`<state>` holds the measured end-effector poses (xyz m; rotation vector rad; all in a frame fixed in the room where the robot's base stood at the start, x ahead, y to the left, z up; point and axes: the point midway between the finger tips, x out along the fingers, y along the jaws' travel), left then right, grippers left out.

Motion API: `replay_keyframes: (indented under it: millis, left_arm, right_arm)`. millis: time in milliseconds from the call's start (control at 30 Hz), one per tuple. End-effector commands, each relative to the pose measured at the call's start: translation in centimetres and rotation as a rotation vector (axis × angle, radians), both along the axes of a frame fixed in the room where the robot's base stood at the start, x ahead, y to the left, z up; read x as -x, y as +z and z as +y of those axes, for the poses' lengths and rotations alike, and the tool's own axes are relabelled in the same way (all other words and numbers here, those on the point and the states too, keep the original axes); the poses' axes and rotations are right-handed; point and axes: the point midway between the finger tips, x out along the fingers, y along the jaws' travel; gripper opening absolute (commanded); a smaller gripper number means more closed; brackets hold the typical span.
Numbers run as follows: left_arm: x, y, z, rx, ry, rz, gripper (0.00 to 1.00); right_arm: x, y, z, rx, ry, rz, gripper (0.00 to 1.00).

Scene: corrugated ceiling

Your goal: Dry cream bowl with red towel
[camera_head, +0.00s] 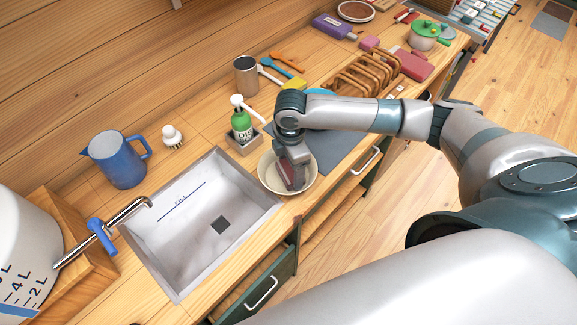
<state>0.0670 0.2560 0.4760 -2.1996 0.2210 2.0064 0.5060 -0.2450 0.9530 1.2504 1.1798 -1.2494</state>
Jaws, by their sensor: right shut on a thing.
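The cream bowl (268,185) stands upright on the wooden counter, just right of the sink. My right gripper (291,180) reaches down into the bowl from above. It is shut on a small dark red piece, which looks like the red towel (285,174). The towel is inside the bowl, low near its inner surface; whether it touches the bowl is hard to tell. The gripper hides part of the bowl's inside. My left gripper is not in view.
The sink (216,212) with its tap (118,218) lies left of the bowl. A green soap bottle (242,127) in a caddy stands close behind it. The counter's front edge is near the bowl.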

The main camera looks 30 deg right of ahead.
Motion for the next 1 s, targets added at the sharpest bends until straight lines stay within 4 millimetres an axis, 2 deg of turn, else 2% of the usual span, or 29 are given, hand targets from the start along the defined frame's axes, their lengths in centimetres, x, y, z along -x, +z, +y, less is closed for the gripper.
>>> replay_keyframes:
  millis: [1000]
  left_arm:
    - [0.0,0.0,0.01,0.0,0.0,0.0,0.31]
  right_arm:
    - [-0.18,0.08,-1.04,0.001,-0.001,0.001,0.52]
